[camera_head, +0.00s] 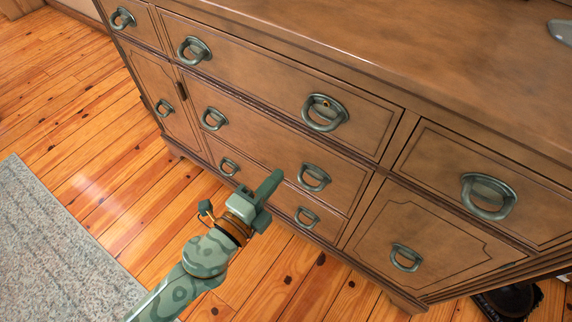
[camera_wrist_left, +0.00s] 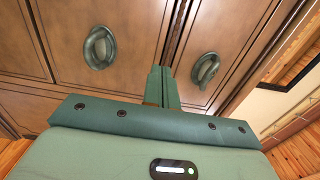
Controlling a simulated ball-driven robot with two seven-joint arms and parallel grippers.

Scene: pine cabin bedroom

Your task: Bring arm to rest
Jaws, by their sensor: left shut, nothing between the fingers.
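My left gripper (camera_head: 268,186) is in the middle of the head view, in front of the lower drawers of a wooden dresser (camera_head: 500,40). Its fingers are together with nothing between them. In the left wrist view the closed fingers (camera_wrist_left: 161,86) point at the dresser front, between two ring handles. The gap between fingertips and dresser cannot be judged exactly. My right gripper shows in neither view.
The dresser has several green metal ring handles, one at the upper middle (camera_head: 325,112) and one at the right (camera_head: 488,196). Its drawers and doors look closed. A grey rug (camera_head: 50,250) lies at the left on the plank floor (camera_head: 90,130). A dark object (camera_head: 508,300) stands at the lower right.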

